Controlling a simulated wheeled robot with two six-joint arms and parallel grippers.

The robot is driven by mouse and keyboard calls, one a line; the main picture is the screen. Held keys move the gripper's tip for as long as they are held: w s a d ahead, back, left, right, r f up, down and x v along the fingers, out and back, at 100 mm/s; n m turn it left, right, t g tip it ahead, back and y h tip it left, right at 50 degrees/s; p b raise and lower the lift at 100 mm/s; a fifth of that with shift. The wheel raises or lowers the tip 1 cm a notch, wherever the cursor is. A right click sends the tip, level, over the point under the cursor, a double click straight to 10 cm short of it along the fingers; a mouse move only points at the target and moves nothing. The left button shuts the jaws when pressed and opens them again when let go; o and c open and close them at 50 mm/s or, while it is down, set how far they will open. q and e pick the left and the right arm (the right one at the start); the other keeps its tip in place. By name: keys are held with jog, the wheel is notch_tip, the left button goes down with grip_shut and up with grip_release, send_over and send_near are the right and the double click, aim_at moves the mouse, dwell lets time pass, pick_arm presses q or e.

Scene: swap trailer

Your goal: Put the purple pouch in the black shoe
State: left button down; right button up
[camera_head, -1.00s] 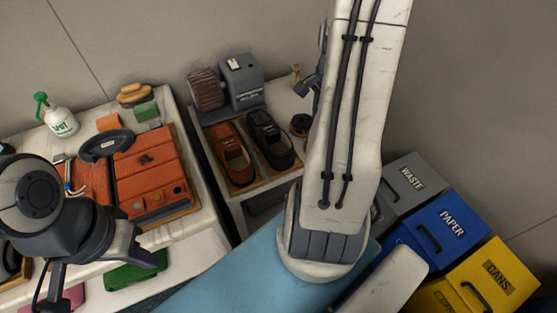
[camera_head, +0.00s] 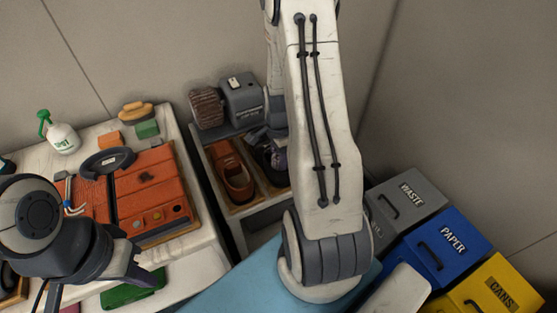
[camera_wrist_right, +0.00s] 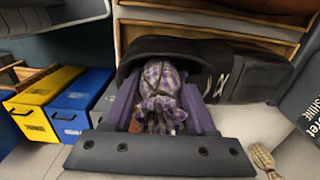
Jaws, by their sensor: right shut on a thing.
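The purple plaid pouch (camera_wrist_right: 158,92) is held between the two fingers of my right gripper (camera_wrist_right: 165,103), which is shut on it. In the right wrist view the pouch is at the opening of the black shoe (camera_wrist_right: 226,70); whether it touches the shoe's inside I cannot tell. In the head view my right gripper (camera_head: 270,138) is over the black shoe (camera_head: 267,170), which is mostly hidden by my arm, with the pouch (camera_head: 280,157) partly showing. My left gripper (camera_head: 95,280) is open and empty at the lower left.
A brown shoe (camera_head: 236,180) stands left of the black shoe on the wooden tray. A grey machine (camera_head: 240,100) with a brush roller (camera_head: 207,107) is behind. The left table (camera_head: 185,268) holds an orange case (camera_head: 150,195). Waste, paper and cans bins (camera_head: 452,245) stand at right.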

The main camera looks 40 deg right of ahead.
jog(key=shift+f, duration=0.25)
jog(key=shift+f, duration=0.35)
jog(key=o, duration=1.1)
jog(key=shift+c, duration=0.2)
